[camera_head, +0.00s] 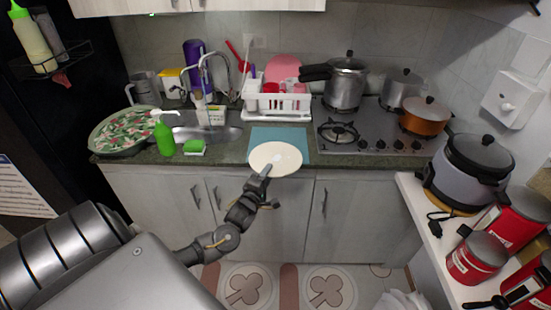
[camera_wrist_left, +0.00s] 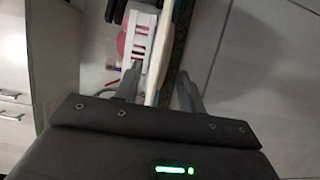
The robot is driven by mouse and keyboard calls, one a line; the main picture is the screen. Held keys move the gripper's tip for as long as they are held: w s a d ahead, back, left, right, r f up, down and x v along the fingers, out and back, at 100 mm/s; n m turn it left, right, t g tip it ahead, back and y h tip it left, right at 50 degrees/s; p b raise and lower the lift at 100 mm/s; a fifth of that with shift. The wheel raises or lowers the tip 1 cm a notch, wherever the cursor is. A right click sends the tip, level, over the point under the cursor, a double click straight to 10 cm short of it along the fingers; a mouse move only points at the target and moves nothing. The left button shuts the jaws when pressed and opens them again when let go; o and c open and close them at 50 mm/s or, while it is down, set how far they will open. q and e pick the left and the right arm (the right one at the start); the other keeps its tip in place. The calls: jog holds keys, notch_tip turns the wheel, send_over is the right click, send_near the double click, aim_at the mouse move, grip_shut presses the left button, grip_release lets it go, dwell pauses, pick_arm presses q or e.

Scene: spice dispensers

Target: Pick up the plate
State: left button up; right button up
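The plate (camera_head: 279,156) is round and cream-coloured. In the head view it lies on the blue-green mat (camera_head: 280,134), its near side reaching over the counter's front edge. My left gripper (camera_head: 266,170) is at the plate's near left rim. In the left wrist view the plate (camera_wrist_left: 161,62) shows nearly edge-on between the two fingers of my left gripper (camera_wrist_left: 160,74). The fingers are apart, with a gap visible on each side of the rim. My right gripper is in neither view.
A white dish rack (camera_head: 277,106) stands behind the mat. The stove (camera_head: 365,133) with pots is to the right. A green soap bottle (camera_head: 164,138) and a green sponge (camera_head: 194,147) are to the left. Cabinet doors (camera_head: 252,215) are below the counter.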

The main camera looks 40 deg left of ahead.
aim_at(276, 159)
pick_arm(q)
jog(key=x, duration=0.3)
jog(key=shift+w+f+p, duration=0.15)
jog(key=shift+w+p, duration=0.2)
grip_shut()
